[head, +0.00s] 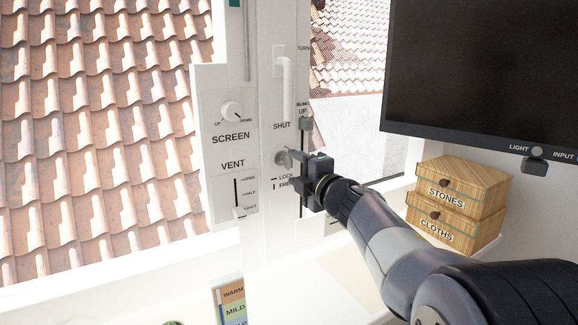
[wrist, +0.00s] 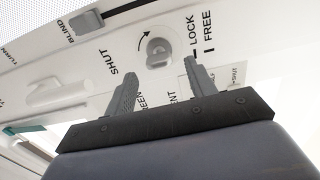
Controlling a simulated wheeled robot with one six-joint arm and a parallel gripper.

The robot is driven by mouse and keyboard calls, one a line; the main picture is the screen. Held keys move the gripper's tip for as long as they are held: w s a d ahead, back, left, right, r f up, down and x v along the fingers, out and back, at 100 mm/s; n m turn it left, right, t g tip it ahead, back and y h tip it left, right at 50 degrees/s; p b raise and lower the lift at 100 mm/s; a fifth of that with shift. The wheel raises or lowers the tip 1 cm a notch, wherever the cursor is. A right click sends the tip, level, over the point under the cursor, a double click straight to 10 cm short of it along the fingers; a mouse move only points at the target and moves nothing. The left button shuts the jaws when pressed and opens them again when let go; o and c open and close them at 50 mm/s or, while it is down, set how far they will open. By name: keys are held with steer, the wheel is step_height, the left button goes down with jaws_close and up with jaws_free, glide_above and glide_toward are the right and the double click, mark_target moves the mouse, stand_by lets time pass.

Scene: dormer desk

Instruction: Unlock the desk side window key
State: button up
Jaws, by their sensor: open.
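The window key (head: 282,158) is a small grey key in a round plate on the white window frame, beside the LOCK and FREE marks. In the wrist view the key (wrist: 158,48) shows clearly, with a curved arrow to its left. I cannot tell for sure which mark it points at. My gripper (head: 289,168) is at the frame, close to the key and partly over it in the head view. In the wrist view my gripper (wrist: 162,68) has its two fingers apart, with nothing between them. The key lies just beyond the fingertips, and no contact shows.
A white window handle (head: 287,88) hangs above the key, beside SHUT. A grey blind slider (head: 306,124) is close to my gripper. The SCREEN knob (head: 232,110) and VENT slider (head: 239,212) are left. A monitor (head: 480,70) and wooden drawers (head: 458,195) stand right.

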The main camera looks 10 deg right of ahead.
mark_target(290, 165)
steer(key=v, duration=0.6)
steer(key=x, duration=1)
steer(key=shift+w+a, duration=0.15)
steer(key=shift+w, duration=0.2)
steer(key=shift+s, duration=0.1)
